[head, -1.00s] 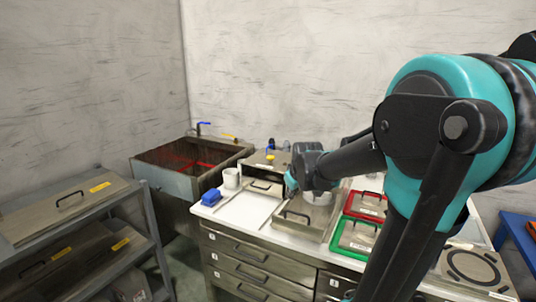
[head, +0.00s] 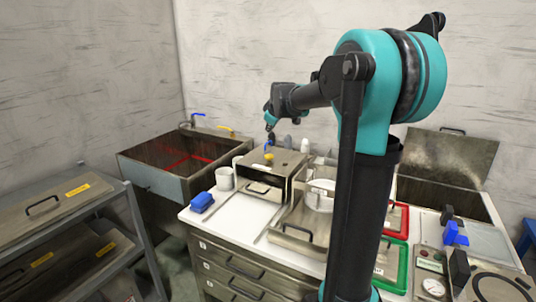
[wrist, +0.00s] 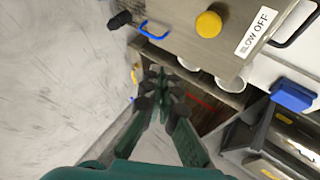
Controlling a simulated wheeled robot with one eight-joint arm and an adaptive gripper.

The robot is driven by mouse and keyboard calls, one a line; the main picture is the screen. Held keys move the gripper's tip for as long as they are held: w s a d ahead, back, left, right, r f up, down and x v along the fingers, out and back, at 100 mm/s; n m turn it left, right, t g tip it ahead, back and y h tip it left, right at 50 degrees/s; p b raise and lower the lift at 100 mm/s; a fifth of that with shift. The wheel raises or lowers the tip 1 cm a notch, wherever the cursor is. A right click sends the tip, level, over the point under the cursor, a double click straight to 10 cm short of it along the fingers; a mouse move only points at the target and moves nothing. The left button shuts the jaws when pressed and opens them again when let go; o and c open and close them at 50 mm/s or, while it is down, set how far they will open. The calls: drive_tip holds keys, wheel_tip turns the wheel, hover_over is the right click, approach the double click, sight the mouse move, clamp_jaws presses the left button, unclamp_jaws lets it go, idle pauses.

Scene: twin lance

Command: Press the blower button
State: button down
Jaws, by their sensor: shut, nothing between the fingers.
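The yellow round blower button (head: 268,157) sits on top of a metal box (head: 283,165) at the back of the white counter. In the wrist view the yellow button (wrist: 209,24) shows near the top, beside a white "BLOW OFF" label (wrist: 255,33) on the box's top face. My gripper (head: 269,128) is above the box's back left part, up from the button in the head view and apart from it. In the wrist view my gripper (wrist: 160,85) has its fingers closed and empty, off to the lower left of the button.
A blue handle (wrist: 155,31) stands at the box's edge. White cups (head: 225,178) and a blue block (head: 202,202) are left of the box. A sink (head: 150,176) lies further left. A lidded metal tray (head: 296,238) and red and green frames (head: 403,265) are right.

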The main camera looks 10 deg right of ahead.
sight(269, 156)
drive_tip(key=shift+w, duration=0.15)
drive_tip(key=shift+f, duration=4.35)
drive_tip(key=shift+f, duration=0.1)
drive_tip(key=shift+f, duration=0.3)
drive_tip(key=shift+f, duration=0.5)
drive_tip(key=shift+r, duration=0.9)
